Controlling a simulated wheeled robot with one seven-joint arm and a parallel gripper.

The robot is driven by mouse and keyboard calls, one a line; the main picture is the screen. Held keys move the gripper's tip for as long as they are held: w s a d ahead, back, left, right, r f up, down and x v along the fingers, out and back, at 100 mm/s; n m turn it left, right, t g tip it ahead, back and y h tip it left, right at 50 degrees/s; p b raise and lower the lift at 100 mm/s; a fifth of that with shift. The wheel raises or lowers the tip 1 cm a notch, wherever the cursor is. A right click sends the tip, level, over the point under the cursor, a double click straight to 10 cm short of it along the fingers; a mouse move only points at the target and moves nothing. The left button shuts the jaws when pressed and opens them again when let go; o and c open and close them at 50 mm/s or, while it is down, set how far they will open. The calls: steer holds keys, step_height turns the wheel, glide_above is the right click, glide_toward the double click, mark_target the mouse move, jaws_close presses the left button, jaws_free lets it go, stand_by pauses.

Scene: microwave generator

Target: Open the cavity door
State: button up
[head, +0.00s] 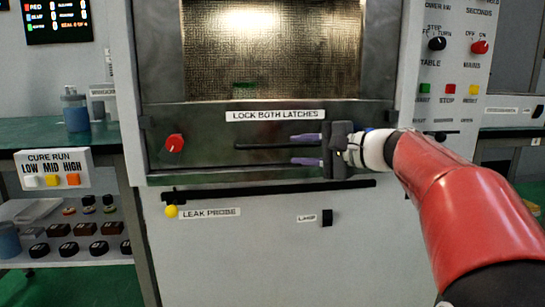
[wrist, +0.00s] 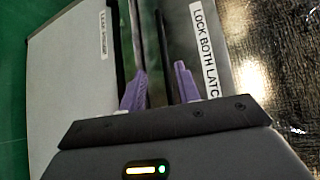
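The cavity door (head: 195,118) is a metal-framed panel with a large meshed window (head: 270,50), and it looks shut. A thin black horizontal handle bar (head: 265,146) runs across its lower part, under the label "LOCK BOTH LATCHES" (head: 275,115). My gripper (head: 293,150) is at the right part of this bar, with one purple finger above it and one below. In the wrist view the bar (wrist: 163,45) runs between the spread fingers of my gripper (wrist: 160,68). Gaps show on both sides, though contact deeper in is hard to tell. The gripper hides the bar's right end.
A red knob (head: 175,143) sits on the door's left. A black rail (head: 270,191), a yellow "LEAK PROBE" button (head: 171,211) and a lamp switch (head: 327,217) lie below. A control panel (head: 455,65) stands right. A green bench (head: 40,131) and shelf stand left.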

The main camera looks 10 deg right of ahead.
mark_target(277, 146)
steer(key=x, duration=0.8)
steer(key=shift+w+d+r, duration=0.15)
steer(key=shift+r, duration=0.2)
jaws_close()
